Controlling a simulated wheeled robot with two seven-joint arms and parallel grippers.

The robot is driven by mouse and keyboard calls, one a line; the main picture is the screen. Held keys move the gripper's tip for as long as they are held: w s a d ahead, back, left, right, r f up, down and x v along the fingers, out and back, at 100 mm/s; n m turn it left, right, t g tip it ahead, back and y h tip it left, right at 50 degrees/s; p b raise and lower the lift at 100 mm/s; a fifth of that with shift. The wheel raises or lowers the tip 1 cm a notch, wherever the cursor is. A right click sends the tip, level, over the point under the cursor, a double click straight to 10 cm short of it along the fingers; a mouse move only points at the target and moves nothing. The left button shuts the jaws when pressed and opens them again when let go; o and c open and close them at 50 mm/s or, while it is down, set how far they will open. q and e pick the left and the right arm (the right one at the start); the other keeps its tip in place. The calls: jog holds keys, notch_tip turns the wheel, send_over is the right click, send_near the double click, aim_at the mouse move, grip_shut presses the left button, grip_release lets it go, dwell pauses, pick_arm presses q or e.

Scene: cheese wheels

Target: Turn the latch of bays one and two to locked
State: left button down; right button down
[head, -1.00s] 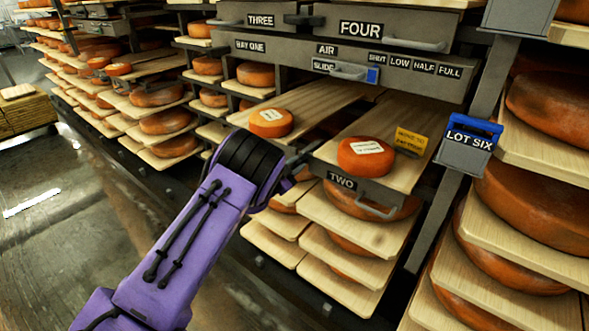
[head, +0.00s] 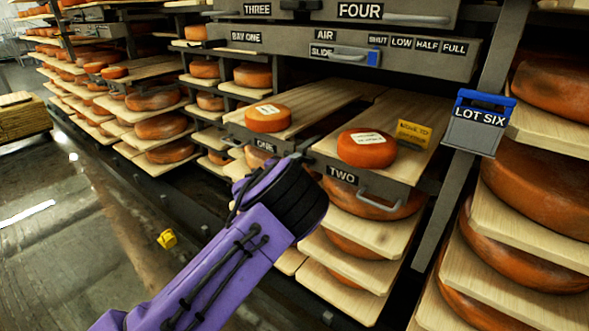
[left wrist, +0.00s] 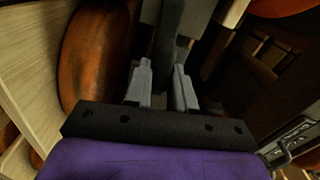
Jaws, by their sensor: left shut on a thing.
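Tray one (head: 229,118) and tray two (head: 405,170) are pulled-out wooden boards with dark labelled fronts, each carrying an orange cheese wheel (head: 268,118) (head: 367,148). A dark latch bar (head: 304,145) stands between their fronts. My left arm reaches up to this spot, and its wrist hides the fingers in the head view. In the left wrist view my left gripper (left wrist: 162,88) has its two grey fingers on either side of a dark bar (left wrist: 168,45), which looks like the latch. It is shut on it. My right gripper is out of view.
A grey panel (head: 290,42) with an air slide is above the trays. A yellow card (head: 414,134) stands on tray two. A blue-topped LOT SIX box (head: 476,124) hangs on the right post. A small yellow object (head: 167,239) lies on the open floor at left.

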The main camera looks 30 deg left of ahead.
pick_arm(q)
jog(key=shift+f+m+b, duration=0.1)
jog(key=shift+m+b, duration=0.3)
jog(key=shift+m, duration=0.2)
jog(key=c, duration=1)
grip_release()
jog(key=shift+c, duration=0.2)
jog(key=shift+a, duration=0.1)
jog(key=s, duration=1)
jog(key=shift+s+a, duration=0.3)
jog(key=shift+a, duration=0.1)
